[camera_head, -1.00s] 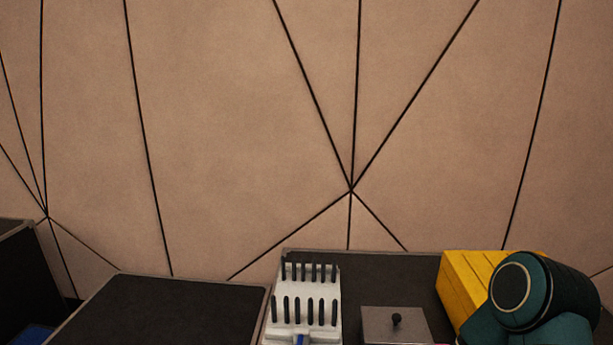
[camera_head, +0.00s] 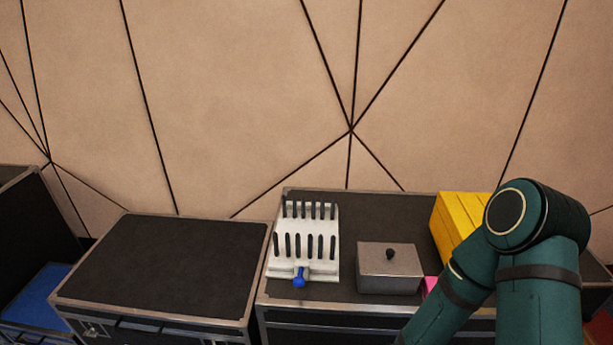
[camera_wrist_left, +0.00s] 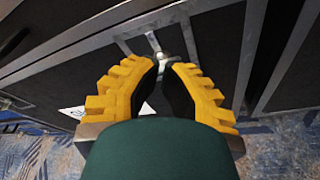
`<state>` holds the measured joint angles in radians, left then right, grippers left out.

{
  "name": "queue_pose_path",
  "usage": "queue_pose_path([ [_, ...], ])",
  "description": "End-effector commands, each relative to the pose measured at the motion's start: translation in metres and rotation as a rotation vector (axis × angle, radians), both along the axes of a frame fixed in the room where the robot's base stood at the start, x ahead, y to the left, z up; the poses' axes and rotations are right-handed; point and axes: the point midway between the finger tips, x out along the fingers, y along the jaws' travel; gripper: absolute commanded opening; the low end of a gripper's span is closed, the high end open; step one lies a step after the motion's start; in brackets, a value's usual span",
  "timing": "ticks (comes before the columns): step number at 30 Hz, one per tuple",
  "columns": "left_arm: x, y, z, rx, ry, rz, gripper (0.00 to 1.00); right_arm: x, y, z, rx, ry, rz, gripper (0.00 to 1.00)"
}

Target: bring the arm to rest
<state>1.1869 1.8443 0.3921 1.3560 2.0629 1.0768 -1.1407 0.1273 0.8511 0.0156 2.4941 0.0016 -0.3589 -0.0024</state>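My right arm (camera_head: 538,262) is dark green and bends at an elbow at the right of the head view. Its forearm runs down and left out of the bottom edge, so its gripper is hidden below the frame. My left arm is not in the head view. In the left wrist view my left gripper (camera_wrist_left: 166,68) has yellow stepped fingers with dark inner pads. A narrow gap shows between the fingertips, and nothing is held. The gripper hangs by the front of a black case (camera_wrist_left: 90,62) with metal edges.
The head view shows a black-topped case (camera_head: 160,265), and right of it another (camera_head: 340,293) bearing a white slotted rack (camera_head: 304,262), a blue-ended item (camera_head: 299,278), a grey lidded box (camera_head: 389,273), a yellow block (camera_head: 458,225) and a pink item (camera_head: 431,287). A panelled wall stands behind.

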Motion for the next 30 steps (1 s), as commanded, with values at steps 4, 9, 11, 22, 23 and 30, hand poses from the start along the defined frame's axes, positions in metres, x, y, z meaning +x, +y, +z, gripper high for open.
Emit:
queue_pose_path([
  [4,-0.016,0.001,0.001,-0.002,0.001,0.0,0.0,0.0,0.0,0.008,0.0,0.0,0.0,0.0],
  [9,-0.02,0.001,0.0,-0.002,0.0,0.0,0.0,0.0,0.0,0.008,0.0,0.0,0.0,0.0],
  [11,-0.02,0.001,0.0,-0.002,0.0,0.0,0.0,0.0,0.0,0.008,0.0,0.0,0.0,0.0],
  [22,-0.002,-0.072,0.037,-0.042,0.0,-0.346,0.0,-0.008,0.001,0.008,0.004,0.018,0.004,0.0],
  [23,-0.003,-0.091,0.045,-0.047,0.009,-0.434,0.0,-0.008,0.001,0.008,0.004,0.018,0.004,0.0],
  [30,-0.07,-0.212,0.106,0.057,0.187,-1.196,0.0,-0.007,0.001,0.008,0.004,0.018,0.004,0.0],
])
